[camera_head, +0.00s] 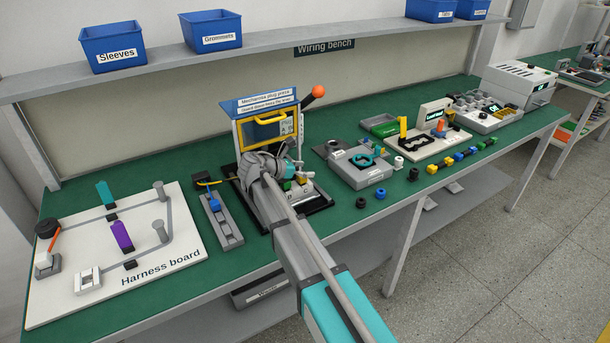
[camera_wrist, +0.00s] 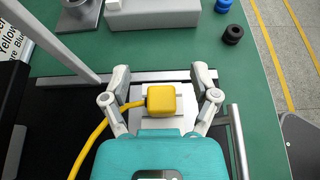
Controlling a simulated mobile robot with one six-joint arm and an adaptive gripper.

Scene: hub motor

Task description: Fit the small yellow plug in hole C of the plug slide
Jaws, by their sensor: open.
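In the wrist view a small yellow plug (camera_wrist: 162,99) with a yellow cable running off to the lower left sits over a light grey block, which I take to be the plug slide (camera_wrist: 176,126). My gripper (camera_wrist: 161,84) is open, with one finger on each side of the plug and a gap on both sides. The slide's holes are hidden under the plug and gripper there. In the head view my gripper (camera_head: 291,171) is low in front of the press, over the slide (camera_head: 307,192).
The press (camera_head: 266,104) with its yellow-framed guard and orange-knobbed lever stands behind my gripper. A grey rail tray (camera_head: 222,222) with a blue part lies left, beside the white harness board (camera_head: 178,268). A grey block (camera_head: 352,172) and black rings (camera_head: 361,202) are to the right.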

